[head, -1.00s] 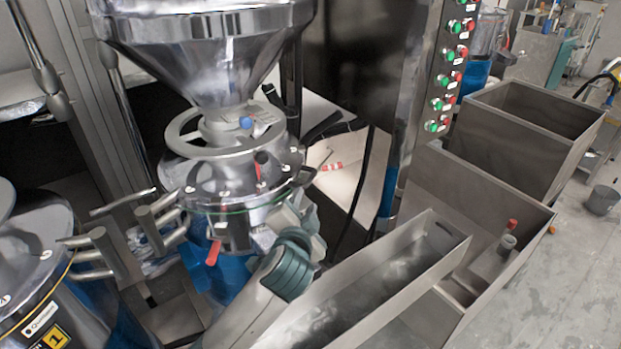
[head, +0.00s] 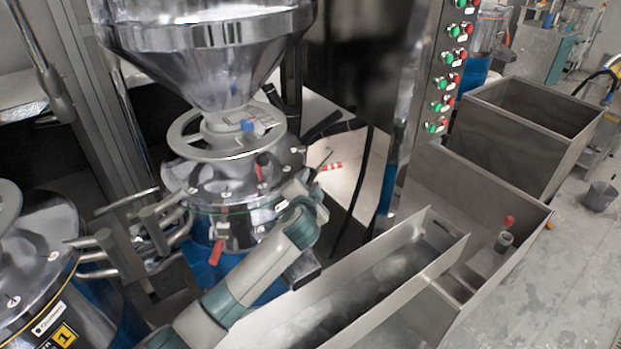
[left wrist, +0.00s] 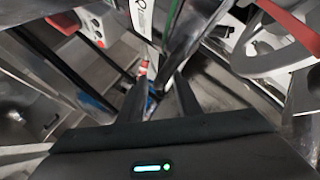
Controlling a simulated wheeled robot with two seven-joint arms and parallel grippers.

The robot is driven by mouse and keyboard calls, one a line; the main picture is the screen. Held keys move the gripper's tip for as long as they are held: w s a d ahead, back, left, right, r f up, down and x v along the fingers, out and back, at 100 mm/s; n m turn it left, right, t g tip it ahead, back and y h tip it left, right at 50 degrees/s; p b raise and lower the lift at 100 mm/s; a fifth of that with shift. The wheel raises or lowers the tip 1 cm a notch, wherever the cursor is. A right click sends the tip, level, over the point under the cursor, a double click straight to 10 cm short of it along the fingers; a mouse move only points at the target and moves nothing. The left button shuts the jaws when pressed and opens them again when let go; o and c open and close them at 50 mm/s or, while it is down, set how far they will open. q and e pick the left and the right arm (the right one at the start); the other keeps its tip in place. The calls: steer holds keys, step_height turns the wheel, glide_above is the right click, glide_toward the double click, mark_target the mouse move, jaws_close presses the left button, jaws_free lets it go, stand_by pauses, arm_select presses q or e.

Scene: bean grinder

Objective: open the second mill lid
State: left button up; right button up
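The second mill (head: 235,230) stands in the middle of the head view, with a round steel lid (head: 200,178) under a conical hopper. Its lid rim carries several small clamps and levers with red handles; a red handle (head: 216,252) hangs at the front. My left arm reaches up from the bottom, its wrist beside the lid's right edge; the fingers are hard to make out there. In the left wrist view my left gripper (left wrist: 158,88) has its dark fingers apart. A red-and-white lever tip (left wrist: 143,70) shows near them; contact cannot be told. My right gripper is not in view.
A first mill (head: 45,270), labelled 1, stands at the lower left. A long steel trough (head: 440,258) lies to the right of my arm, close to it. Steel bins (head: 540,120) and a button panel (head: 440,100) stand further right. Black cables hang behind the mill.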

arm_select(q)
steer(key=shift+w+f, duration=0.15)
steer(key=shift+w, duration=0.3)
jaws_close()
